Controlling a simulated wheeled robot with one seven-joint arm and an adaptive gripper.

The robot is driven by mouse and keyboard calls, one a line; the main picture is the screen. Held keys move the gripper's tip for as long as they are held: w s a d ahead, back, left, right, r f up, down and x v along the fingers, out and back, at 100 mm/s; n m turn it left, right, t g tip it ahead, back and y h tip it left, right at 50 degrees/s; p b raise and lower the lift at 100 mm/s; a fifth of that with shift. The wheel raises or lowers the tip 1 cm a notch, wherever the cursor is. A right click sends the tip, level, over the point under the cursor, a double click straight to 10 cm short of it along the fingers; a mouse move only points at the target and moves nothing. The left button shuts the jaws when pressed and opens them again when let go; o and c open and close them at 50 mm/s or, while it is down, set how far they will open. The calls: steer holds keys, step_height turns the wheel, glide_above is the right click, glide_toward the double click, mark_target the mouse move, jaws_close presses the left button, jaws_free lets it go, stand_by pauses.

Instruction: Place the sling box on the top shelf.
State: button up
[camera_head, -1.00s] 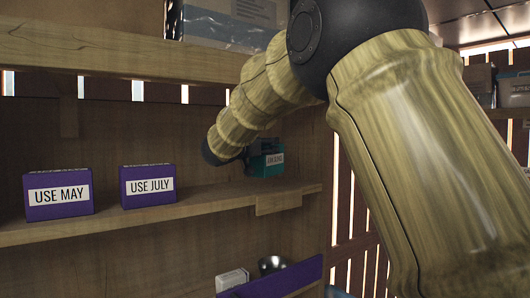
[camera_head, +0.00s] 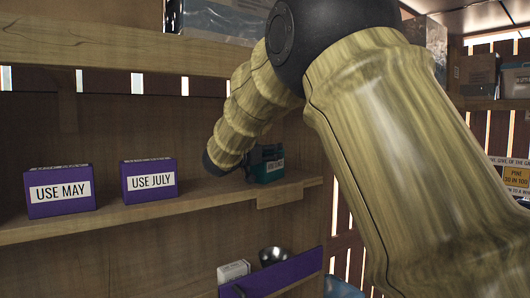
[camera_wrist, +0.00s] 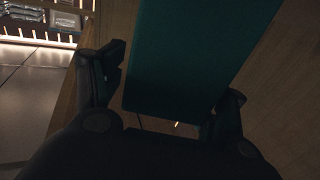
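A teal box (camera_head: 270,168) with a white label is at the right end of the middle shelf board (camera_head: 215,205). It fills the upper middle of the wrist view (camera_wrist: 195,50), where it looks tilted. My gripper (camera_wrist: 172,85) has one dark finger along each side of the box, close against it, and appears shut on it. The exact contact is dark and hard to see. In the head view my arm hides part of the gripper and of the box's left side. I cannot tell whether the box's underside touches the board.
A higher board (camera_head: 120,50) carries a clear-wrapped package (camera_head: 215,18). Below are a metal bowl (camera_head: 273,255) and a white box (camera_head: 233,270). Bare board lies right of USE JULY.

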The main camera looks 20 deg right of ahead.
steer(key=shift+w, duration=0.1)
steer(key=shift+s+a+f+b, duration=0.1)
steer(key=shift+s+a+b, duration=0.2)
steer(key=shift+b, duration=0.05)
steer(key=b+v, duration=0.4)
steer(key=v, duration=0.7)
steer(key=shift+s, duration=0.15)
